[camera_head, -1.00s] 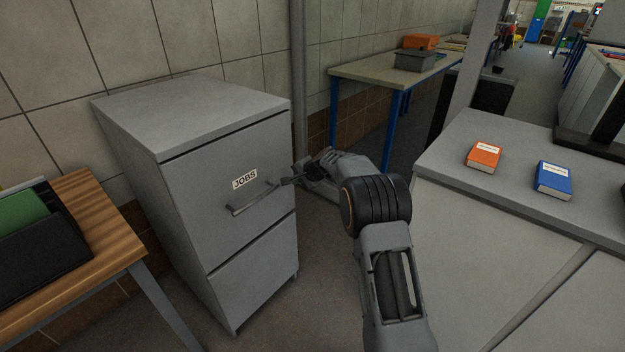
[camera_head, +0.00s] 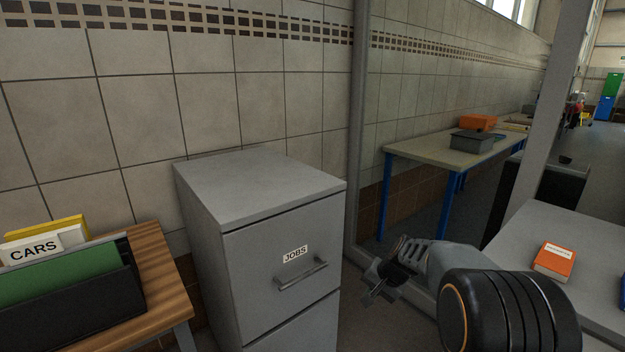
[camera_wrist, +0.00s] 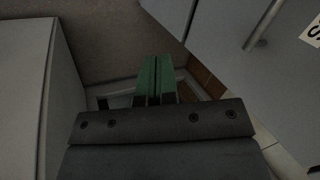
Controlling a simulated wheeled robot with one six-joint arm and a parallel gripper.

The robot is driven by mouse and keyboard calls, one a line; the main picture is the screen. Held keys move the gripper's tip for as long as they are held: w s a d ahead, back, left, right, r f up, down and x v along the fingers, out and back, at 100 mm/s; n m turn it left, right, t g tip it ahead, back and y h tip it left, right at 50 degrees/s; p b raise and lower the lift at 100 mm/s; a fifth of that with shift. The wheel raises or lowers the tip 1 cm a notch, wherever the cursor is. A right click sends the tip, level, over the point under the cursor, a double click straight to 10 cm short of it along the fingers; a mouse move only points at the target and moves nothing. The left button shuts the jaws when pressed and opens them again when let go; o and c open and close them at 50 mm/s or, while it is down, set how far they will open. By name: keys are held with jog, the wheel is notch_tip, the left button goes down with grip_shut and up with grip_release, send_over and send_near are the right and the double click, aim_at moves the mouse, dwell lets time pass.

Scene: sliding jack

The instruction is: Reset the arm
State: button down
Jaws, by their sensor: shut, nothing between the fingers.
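My gripper (camera_head: 377,284) is at the end of my grey arm, right of the filing cabinet and apart from its handle in the head view. In the wrist view my gripper's green fingers (camera_wrist: 153,80) are together, with nothing between them. The grey filing cabinet (camera_head: 262,190) has a drawer labelled JOBS and a bar handle (camera_head: 302,273). Both drawers look shut. The cabinet's handle side also shows at the right of the wrist view (camera_wrist: 262,90).
A wooden table (camera_head: 163,275) at left holds a black file box (camera_head: 80,300) with a CARS folder. A grey worktop (camera_head: 590,225) at right carries an orange book (camera_head: 553,262). A blue-legged bench (camera_head: 430,160) stands behind. A vertical post (camera_head: 360,120) rises beside the cabinet.

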jog(key=s+r+n+h+p, duration=0.4)
jog(key=s+r+n+p, duration=0.2)
jog(key=s+r+p, duration=1.1)
jog(key=s+a+r, duration=0.1)
jog(key=s+r, duration=0.5)
jog(key=r, duration=0.2)
jog(key=shift+s+n, duration=0.2)
jog(key=shift+n, duration=0.1)
jog(key=shift+d, duration=0.1)
